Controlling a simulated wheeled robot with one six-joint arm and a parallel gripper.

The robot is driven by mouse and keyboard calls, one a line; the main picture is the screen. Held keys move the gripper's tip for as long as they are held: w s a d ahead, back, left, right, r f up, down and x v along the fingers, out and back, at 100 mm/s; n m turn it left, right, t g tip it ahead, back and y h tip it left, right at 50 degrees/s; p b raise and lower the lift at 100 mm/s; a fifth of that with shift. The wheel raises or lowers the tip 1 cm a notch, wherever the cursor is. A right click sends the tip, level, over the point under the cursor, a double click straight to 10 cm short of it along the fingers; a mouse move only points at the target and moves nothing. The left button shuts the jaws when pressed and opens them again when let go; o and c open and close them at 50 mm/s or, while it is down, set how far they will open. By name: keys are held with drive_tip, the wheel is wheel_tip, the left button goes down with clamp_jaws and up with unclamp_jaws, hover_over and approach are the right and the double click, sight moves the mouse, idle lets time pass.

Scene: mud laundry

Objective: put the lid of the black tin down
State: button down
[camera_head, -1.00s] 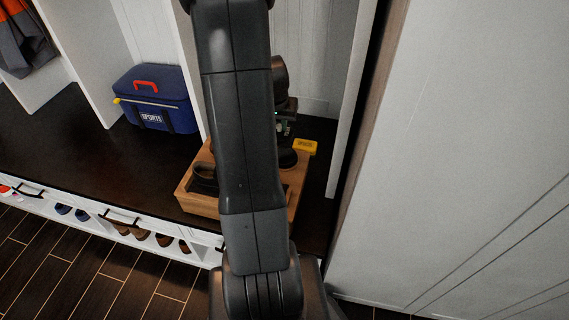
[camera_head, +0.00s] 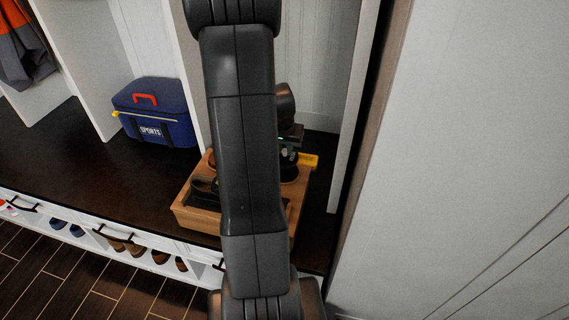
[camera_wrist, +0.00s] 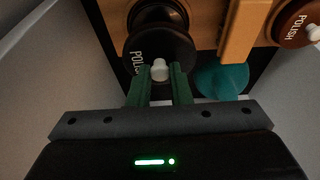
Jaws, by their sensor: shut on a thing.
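My gripper (camera_wrist: 159,85) has green fingers shut on the white knob (camera_wrist: 160,69) of a black lid marked POLISH (camera_wrist: 160,47) in the wrist view. A round black thing, which looks like the black tin (camera_wrist: 157,13), shows partly behind the lid. I cannot tell whether the two touch. In the head view my arm hides much of the area, and my gripper (camera_head: 290,148) shows only in part to its right, low over the right side of the wooden box.
The wooden box (camera_head: 197,219) stands on the dark bench (camera_head: 100,185). A brown POLISH tin (camera_wrist: 292,24) and a teal round thing (camera_wrist: 222,80) are nearby. A yellow thing (camera_head: 309,160) lies at the box's right. A blue sports bag (camera_head: 153,112) stands left; a white wall panel (camera_head: 470,150) rises right.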

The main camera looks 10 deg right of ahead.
drive_tip(key=shift+f+b, duration=0.65)
drive_tip(key=shift+f, duration=1.85)
drive_tip(key=shift+f+b, duration=0.25)
drive_tip(key=shift+b, duration=0.05)
drive_tip(key=c, duration=1.3)
unclamp_jaws()
drive_tip(key=shift+r+p, duration=0.2)
drive_tip(key=shift+p, duration=0.35)
